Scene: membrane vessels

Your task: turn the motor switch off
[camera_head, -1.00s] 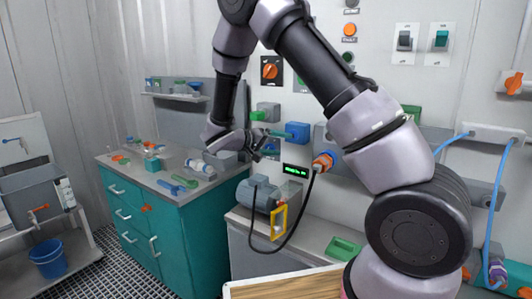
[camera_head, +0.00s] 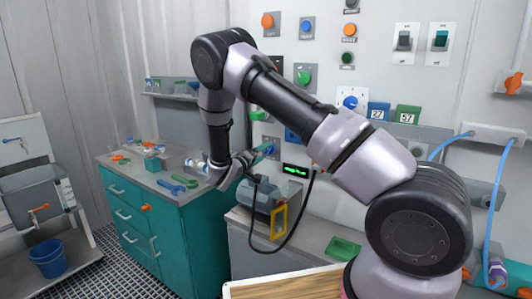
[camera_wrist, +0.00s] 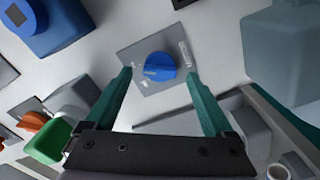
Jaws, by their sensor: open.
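A blue box (camera_wrist: 45,25), a green part (camera_wrist: 50,142) and an orange knob (camera_wrist: 33,120) are near the fingers. A black cable loops by the motor and a yellow frame (camera_head: 279,222). A lit green display (camera_head: 295,170) is right of my gripper. The teal cabinet (camera_head: 165,240) stands left.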

